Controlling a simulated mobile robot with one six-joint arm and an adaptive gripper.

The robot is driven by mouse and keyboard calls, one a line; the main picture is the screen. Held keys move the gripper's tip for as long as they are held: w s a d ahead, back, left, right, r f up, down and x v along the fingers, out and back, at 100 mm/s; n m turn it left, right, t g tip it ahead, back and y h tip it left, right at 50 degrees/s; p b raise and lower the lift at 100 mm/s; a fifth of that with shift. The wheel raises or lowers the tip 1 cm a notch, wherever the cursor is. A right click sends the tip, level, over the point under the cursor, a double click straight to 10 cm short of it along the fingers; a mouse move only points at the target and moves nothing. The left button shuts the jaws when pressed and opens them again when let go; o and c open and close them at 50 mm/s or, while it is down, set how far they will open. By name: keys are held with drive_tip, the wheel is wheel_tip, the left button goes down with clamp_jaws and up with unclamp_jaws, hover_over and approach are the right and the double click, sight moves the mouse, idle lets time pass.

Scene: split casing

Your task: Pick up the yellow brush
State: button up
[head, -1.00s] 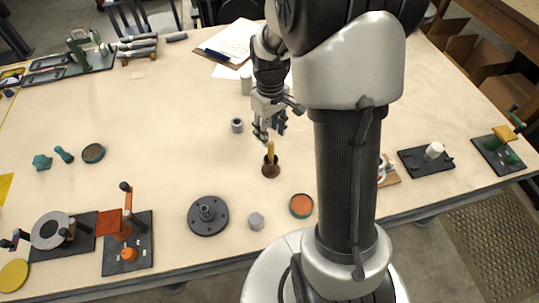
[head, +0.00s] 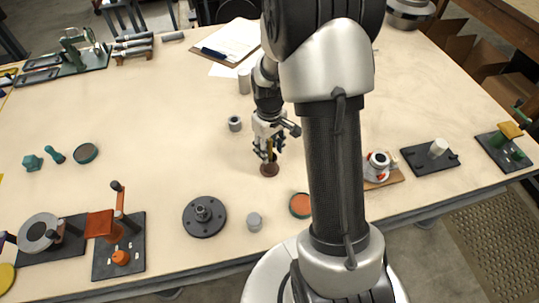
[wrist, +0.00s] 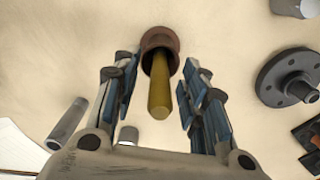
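The yellow brush (wrist: 160,92) stands in a round brown holder (wrist: 159,40), its yellow handle pointing up toward the wrist camera. In the head view the brown holder (head: 269,170) is on the table, and the brush is mostly hidden by my fingers. My gripper (wrist: 158,85) is open, with one finger on each side of the yellow handle and a visible gap on both sides. In the head view my gripper (head: 267,152) is low, just above the holder.
A dark flanged disc (head: 204,216), a grey cylinder (head: 254,222) and an orange-topped round dish (head: 300,205) lie in front of the holder. The table to the left of the holder is clear.

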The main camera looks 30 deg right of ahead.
drive_tip(key=shift+r, duration=0.1)
clamp_jaws()
idle(0.3)
